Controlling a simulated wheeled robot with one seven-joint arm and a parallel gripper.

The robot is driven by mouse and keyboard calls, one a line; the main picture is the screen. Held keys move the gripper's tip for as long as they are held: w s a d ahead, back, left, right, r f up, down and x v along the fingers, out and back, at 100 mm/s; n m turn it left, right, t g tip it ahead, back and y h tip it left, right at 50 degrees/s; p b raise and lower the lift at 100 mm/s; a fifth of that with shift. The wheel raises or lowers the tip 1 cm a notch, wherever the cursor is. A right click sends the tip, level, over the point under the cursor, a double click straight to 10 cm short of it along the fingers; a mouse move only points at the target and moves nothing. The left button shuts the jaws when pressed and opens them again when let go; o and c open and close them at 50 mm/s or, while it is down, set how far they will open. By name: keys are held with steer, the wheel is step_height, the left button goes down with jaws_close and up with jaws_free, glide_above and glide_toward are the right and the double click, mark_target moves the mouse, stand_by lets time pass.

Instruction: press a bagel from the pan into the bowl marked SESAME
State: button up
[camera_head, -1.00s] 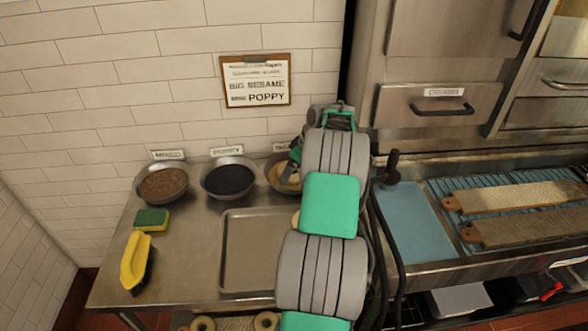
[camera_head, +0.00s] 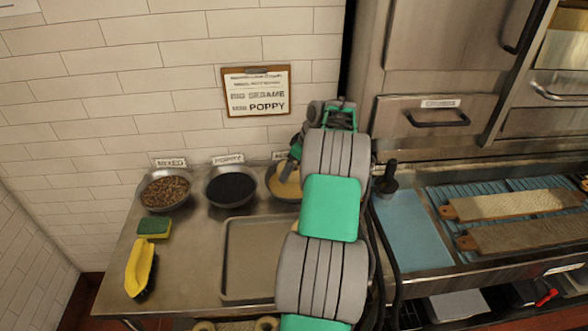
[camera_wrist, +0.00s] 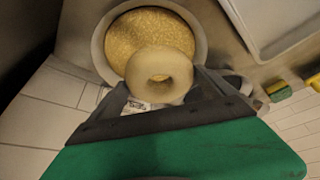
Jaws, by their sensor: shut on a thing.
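My gripper (camera_wrist: 163,92) is shut on a pale bagel (camera_wrist: 160,72), seen in the wrist view. The bagel is in front of the round metal bowl of tan seeds (camera_wrist: 148,36) and overlaps its near side; I cannot tell whether it touches the seeds. In the head view this bowl (camera_head: 282,180) is the rightmost of three, partly hidden by my arm. Its label (camera_head: 280,155) is mostly covered. The gripper and held bagel are largely hidden there. Other bagels (camera_head: 265,324) lie at the bottom edge.
The bowls labelled MIXED (camera_head: 164,190) and POPPY (camera_head: 230,188) stand to the left. An empty metal tray (camera_head: 250,293) lies in front. A sponge (camera_head: 154,227) and a yellow brush (camera_head: 139,268) are at the left. A tiled wall rises behind.

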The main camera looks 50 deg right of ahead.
steer(key=shift+r+p, duration=1.55)
steer(key=shift+r, duration=1.15)
